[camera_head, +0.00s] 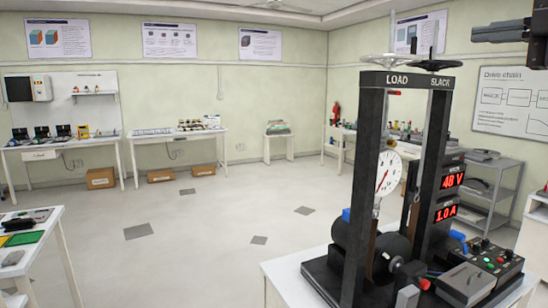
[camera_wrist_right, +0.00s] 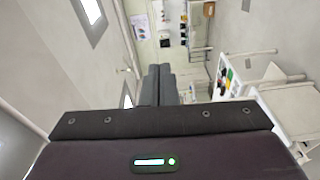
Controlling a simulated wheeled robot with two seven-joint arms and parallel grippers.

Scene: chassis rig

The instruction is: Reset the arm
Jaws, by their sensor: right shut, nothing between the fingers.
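My right gripper (camera_head: 476,33) shows at the top right edge of the head view, dark and raised high, to the right of the chassis rig's upright frame and apart from it. In the right wrist view its fingers (camera_wrist_right: 158,86) are together with nothing between them. That view is turned on its side and shows the room beyond. My left gripper is in neither view.
A black rig (camera_head: 368,170) with LOAD and SLACK handwheels, a dial gauge (camera_head: 388,174) and red displays reading 48 V and 1.0 A stands on a white table (camera_head: 283,284) at right. A side table (camera_head: 62,250) is at left. The floor between is clear.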

